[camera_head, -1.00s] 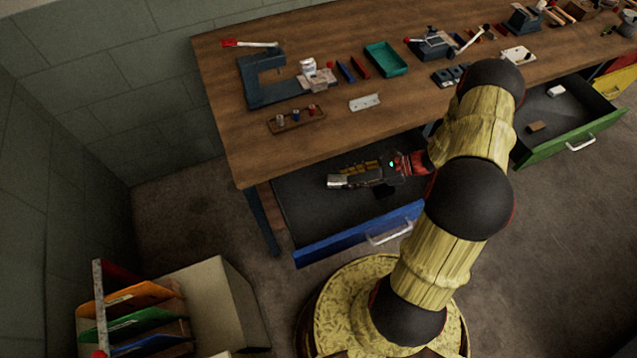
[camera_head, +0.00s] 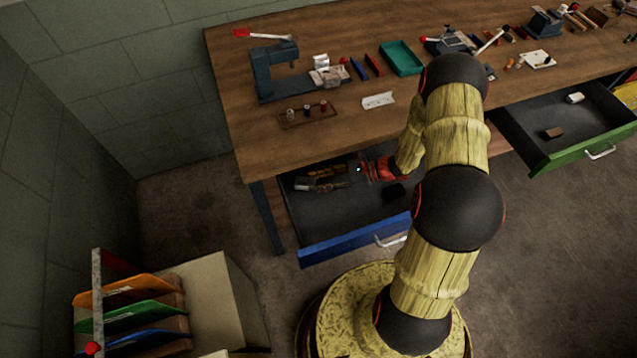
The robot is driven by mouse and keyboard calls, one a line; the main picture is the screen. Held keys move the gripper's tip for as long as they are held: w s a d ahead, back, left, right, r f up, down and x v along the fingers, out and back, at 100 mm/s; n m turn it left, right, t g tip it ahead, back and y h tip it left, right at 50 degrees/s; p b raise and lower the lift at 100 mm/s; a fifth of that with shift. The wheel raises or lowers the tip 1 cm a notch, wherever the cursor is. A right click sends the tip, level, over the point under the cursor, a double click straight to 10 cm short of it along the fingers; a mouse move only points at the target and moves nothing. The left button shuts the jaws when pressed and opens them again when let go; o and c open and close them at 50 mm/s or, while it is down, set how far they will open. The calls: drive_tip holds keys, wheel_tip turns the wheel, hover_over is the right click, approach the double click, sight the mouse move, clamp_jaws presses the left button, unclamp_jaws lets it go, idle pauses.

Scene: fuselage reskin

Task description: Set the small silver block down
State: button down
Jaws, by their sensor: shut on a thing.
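My gripper (camera_head: 310,181) reaches from the right into the open blue-fronted drawer (camera_head: 340,222) under the bench. It is shut on the small silver block (camera_head: 302,185), which shows as a pale grey piece at the fingertips. The block is over the back left part of the drawer's dark floor, close to the bench edge. I cannot tell whether it touches the floor. The fingers partly hide it.
A small dark object (camera_head: 395,191) lies in the drawer, right of my gripper. The bench top (camera_head: 225,120) overhangs the drawer's back. A green-fronted drawer (camera_head: 570,150) stands open at right. A rack of coloured trays (camera_head: 130,315) is at lower left.

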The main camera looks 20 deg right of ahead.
drive_tip(key=shift+f, duration=0.3)
drive_tip(key=shift+f, duration=0.15)
drive_tip(key=c, duration=1.3)
unclamp_jaws()
drive_tip(key=shift+d+r, duration=0.2)
drive_tip(key=p+v, duration=0.2)
drive_tip(key=v, duration=0.8)
drive_tip(key=shift+s+d+r+p, duration=0.1)
drive_tip(key=shift+s+d+p, duration=0.1)
drive_tip(key=shift+p, duration=0.1)
drive_tip(key=shift+s+d+r, duration=0.15)
drive_tip(key=shift+s+d, duration=0.05)
drive_tip(key=shift+d, duration=0.35)
